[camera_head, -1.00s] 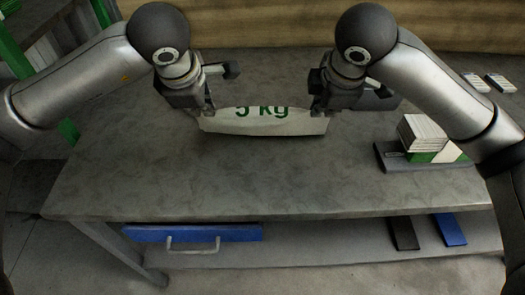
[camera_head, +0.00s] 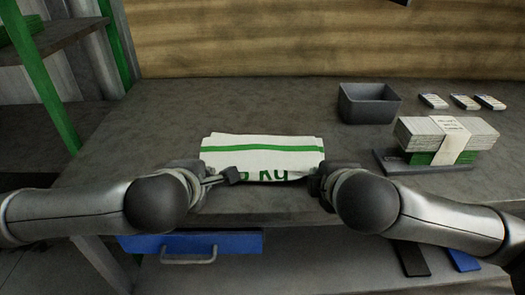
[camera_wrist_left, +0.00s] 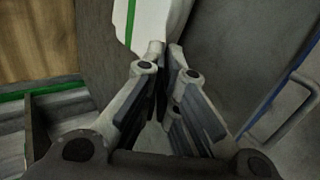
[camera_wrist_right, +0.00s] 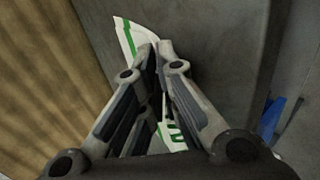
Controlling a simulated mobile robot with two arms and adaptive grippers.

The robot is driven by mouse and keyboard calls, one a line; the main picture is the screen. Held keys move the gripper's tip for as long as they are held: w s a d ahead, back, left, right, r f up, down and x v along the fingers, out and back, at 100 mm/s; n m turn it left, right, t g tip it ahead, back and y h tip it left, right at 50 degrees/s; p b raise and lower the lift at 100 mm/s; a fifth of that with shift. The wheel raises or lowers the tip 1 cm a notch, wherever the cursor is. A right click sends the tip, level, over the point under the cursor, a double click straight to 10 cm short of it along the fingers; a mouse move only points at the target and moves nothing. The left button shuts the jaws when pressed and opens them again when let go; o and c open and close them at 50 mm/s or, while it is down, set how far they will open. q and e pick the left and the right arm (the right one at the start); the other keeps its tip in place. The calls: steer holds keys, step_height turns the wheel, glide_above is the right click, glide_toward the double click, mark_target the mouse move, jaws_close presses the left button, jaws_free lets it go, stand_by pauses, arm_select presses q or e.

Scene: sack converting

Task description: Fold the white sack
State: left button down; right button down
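The white sack (camera_head: 262,155) lies on the grey table near its front edge, doubled over toward me. A green stripe crosses its upper face, and part of its green lettering shows upside up along the near edge. My left gripper (camera_head: 222,178) is at its near left corner, with its fingers almost together on the sack's edge (camera_wrist_left: 150,22) in the left wrist view. My right gripper (camera_head: 318,180) is at the near right corner, its fingers closed on the sack (camera_wrist_right: 127,35) in the right wrist view. The fingers hide both held corners.
A dark open bin (camera_head: 368,103) stands behind and right of the sack. A banded stack of sacks (camera_head: 415,134) rests on a dark plate at the right, with small packs (camera_head: 465,102) behind it. A blue drawer (camera_head: 235,243) is under the table. The table left of the sack is clear.

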arm_select(q)
steer(key=c, duration=2.2)
jaws_free()
arm_select(e)
steer(key=c, duration=2.2)
jaws_free()
arm_select(q)
steer(key=o, duration=0.8)
arm_select(e)
steer(key=o, duration=0.8)
arm_select(q)
steer(key=shift+o, duration=0.2)
arm_select(e)
steer(key=shift+o, duration=0.2)
